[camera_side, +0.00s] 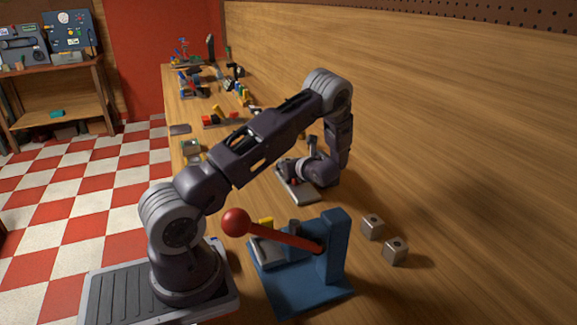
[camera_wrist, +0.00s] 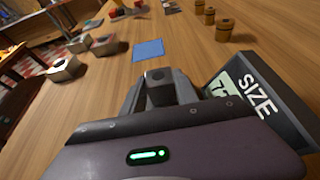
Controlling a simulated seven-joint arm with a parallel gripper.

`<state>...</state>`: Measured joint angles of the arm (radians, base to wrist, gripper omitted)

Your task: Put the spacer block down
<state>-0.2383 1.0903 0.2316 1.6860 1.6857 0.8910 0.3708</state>
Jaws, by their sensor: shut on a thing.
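A grey spacer block (camera_wrist: 157,88) with a dark hole in its top sits between the fingers of my gripper (camera_wrist: 160,92) in the wrist view. The fingers are shut on it. Its underside is hidden, so I cannot tell whether it touches the bench. In the side view my gripper (camera_side: 293,178) is small and partly hidden by my wrist, low over the bench. A flat blue square (camera_wrist: 148,49) lies on the bench beyond the block in the wrist view, and its surface is bare.
A box marked SIZE (camera_wrist: 252,100) stands close right of my gripper. Grey nut-shaped pieces (camera_wrist: 64,68) lie left; brown barrel-like pieces (camera_wrist: 224,30) stand far right. In the side view, a blue lever press (camera_side: 335,255) and two grey holed blocks (camera_side: 395,251) are nearer the camera.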

